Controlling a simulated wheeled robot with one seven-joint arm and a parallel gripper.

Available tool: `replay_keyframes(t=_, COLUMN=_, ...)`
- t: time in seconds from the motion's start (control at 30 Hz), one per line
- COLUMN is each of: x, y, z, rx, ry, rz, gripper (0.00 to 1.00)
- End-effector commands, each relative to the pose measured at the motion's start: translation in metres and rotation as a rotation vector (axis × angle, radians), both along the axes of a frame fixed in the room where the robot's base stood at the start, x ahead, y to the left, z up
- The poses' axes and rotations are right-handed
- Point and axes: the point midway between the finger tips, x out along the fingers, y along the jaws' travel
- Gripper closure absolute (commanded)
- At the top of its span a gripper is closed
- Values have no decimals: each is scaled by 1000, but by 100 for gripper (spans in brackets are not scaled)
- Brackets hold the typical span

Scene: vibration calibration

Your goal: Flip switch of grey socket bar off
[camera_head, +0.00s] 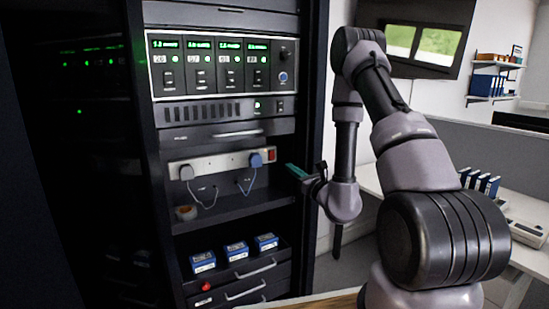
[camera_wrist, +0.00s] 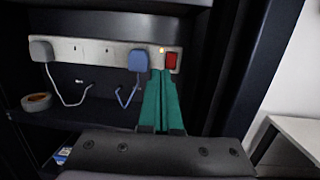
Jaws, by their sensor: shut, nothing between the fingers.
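The grey socket bar (camera_head: 219,164) is mounted across the back of an open rack bay. In the wrist view the bar (camera_wrist: 105,50) shows a red switch (camera_wrist: 172,62) at its right end, with a small orange light (camera_wrist: 162,50) beside it. The switch (camera_head: 271,155) is also visible in the head view. A grey plug (camera_wrist: 41,51) and a blue plug (camera_wrist: 138,60) sit in the bar. My gripper (camera_head: 291,168) is shut and empty, in front of the rack. In the wrist view its green fingertips (camera_wrist: 162,72) appear just below and left of the switch; contact cannot be told.
A tape roll (camera_head: 186,212) lies on the shelf below the bar, and cables hang from the plugs. An instrument panel (camera_head: 222,65) is above. A drawer with blue boxes (camera_head: 235,251) is below. The rack's right post (camera_wrist: 262,70) stands close to my gripper.

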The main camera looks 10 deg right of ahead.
Motion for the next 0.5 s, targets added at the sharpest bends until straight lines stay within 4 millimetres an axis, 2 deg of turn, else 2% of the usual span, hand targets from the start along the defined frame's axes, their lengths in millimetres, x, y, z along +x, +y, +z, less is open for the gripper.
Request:
replay_keyframes(t=0.03, x=0, y=-6, z=-9, rx=1, ry=13, rz=-29, gripper=100)
replay_keyframes(t=0.13, x=1, y=-14, z=-17, rx=-1, ry=25, rz=-68, gripper=100)
replay_keyframes(t=0.5, x=2, y=-15, z=-18, rx=-2, ry=26, rz=-75, gripper=100)
